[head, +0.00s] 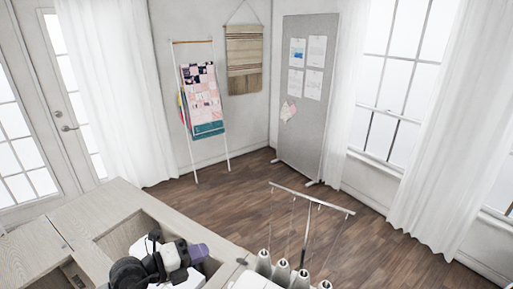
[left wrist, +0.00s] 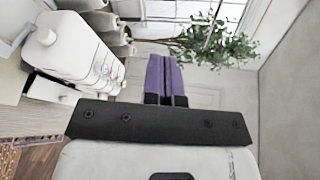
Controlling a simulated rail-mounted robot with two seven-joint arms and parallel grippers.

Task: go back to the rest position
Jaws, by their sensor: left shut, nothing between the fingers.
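My left gripper (head: 198,253) has purple fingers and is seen at the bottom of the head view, in front of the cabinet. In the left wrist view its fingers (left wrist: 165,78) lie side by side, closed, with nothing between them. The wooden sewing cabinet (head: 85,215) fills the lower left of the head view, with a recessed opening in its top partly hidden by my arm. My right gripper shows in neither view.
A thread stand (head: 312,197) with several grey cones (head: 264,262) stands just right of my left gripper. A white machine (left wrist: 75,48) is at the upper left of the left wrist view, near a plant (left wrist: 212,42). The wooden floor (head: 240,205) beyond is clear.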

